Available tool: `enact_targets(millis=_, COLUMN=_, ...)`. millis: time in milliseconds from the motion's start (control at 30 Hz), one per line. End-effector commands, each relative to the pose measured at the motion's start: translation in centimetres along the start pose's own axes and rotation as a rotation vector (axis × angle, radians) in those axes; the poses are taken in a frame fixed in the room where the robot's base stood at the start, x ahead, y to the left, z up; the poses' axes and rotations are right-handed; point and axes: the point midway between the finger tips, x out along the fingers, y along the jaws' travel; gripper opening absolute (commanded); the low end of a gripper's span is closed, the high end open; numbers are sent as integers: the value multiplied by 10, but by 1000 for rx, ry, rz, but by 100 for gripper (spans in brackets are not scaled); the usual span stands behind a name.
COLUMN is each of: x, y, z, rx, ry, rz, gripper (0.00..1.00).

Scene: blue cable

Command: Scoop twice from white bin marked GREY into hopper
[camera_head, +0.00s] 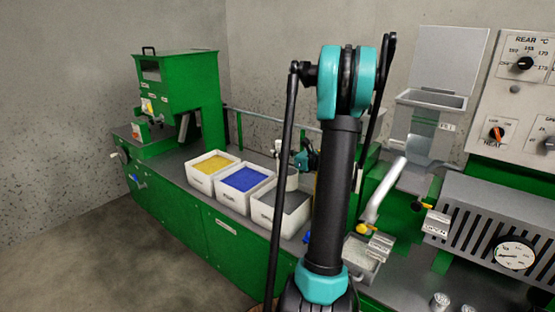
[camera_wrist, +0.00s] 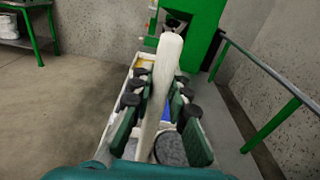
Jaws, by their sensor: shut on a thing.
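The white bin (camera_head: 265,214) with dark grey contents is the nearest of a row of white bins; its label is too small to read surely. My gripper (camera_head: 303,160) is above its far side, partly hidden by my arm. In the wrist view, my gripper (camera_wrist: 160,88) is shut on the pale handle of a scoop (camera_wrist: 168,58). A light grey cup-like part of the scoop (camera_head: 291,179) hangs at the grey bin in the head view; I cannot tell whether it holds material. A metal hopper (camera_head: 431,98) stands at right.
A bin of yellow material (camera_head: 213,166) and a bin of blue material (camera_head: 245,180) stand left of the grey one. A green machine (camera_head: 180,90) stands beyond them. A rail (camera_wrist: 270,75) runs behind the bins. A slanted metal pipe (camera_head: 384,190) and a control panel (camera_head: 520,90) are right.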

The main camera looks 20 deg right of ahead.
Motion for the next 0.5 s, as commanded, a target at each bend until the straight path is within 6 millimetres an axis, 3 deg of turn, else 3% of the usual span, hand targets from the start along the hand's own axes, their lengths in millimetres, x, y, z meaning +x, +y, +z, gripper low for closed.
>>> enact_targets(millis=500, x=-15, y=0, z=38, rx=1, ry=-68, rz=-1, gripper=0)
